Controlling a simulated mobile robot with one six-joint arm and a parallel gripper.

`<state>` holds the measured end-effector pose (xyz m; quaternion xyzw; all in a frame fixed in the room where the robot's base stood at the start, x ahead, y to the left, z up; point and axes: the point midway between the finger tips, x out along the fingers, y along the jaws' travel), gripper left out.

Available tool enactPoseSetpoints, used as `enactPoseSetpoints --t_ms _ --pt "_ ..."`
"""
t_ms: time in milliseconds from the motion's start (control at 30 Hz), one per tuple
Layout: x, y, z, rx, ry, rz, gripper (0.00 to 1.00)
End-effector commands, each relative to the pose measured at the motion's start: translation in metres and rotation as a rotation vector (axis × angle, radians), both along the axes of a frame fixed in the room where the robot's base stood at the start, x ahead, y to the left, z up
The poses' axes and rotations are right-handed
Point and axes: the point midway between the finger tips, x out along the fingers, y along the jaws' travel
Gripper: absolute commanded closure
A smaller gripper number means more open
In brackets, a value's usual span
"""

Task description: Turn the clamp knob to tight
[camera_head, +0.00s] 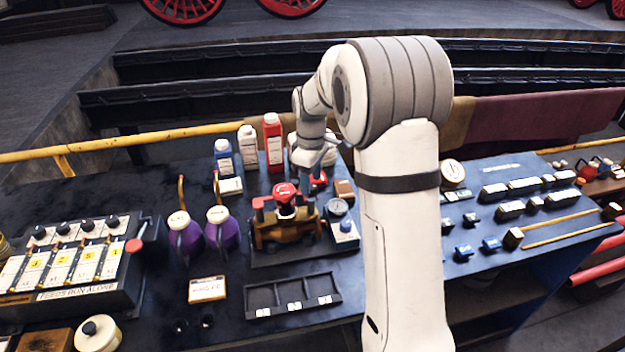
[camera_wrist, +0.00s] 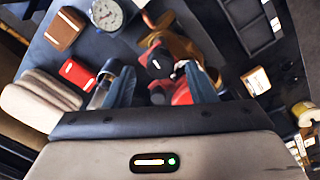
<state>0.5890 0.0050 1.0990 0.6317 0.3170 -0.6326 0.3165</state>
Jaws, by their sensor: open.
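A brass fixture (camera_head: 285,232) stands on the dark bench, with a red knob (camera_head: 285,191) on top. In the wrist view the brass body (camera_wrist: 180,45) shows beyond the fingers. A dark round part (camera_wrist: 158,62) and red parts of the knob (camera_wrist: 181,93) show between or just under the fingers. My gripper (camera_wrist: 156,80) is open, its two dark fingers on either side of these parts. I cannot tell whether it touches them. In the head view my gripper (camera_head: 312,160) is small and partly hidden by the arm, just behind the fixture. The knob's marking cannot be read.
A gauge (camera_head: 338,207), a red block (camera_head: 318,181) and a brown block (camera_head: 344,190) stand close to the right of the fixture. Bottles (camera_head: 272,143) stand behind it. Purple jugs (camera_head: 221,229) are to the left, and an empty black tray (camera_head: 292,294) lies in front.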

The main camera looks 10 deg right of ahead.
Motion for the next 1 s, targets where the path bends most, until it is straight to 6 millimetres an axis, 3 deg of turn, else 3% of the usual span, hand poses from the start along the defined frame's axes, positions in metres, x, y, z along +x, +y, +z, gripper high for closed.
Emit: enactPoseSetpoints --t_ms 200,467,1000 --pt "0.000 0.000 -0.016 0.000 0.001 -0.001 0.49" --pt "0.000 -0.001 -0.017 0.000 -0.001 -0.002 0.50" --pt "0.000 -0.001 -0.017 0.000 -0.001 -0.003 0.94"
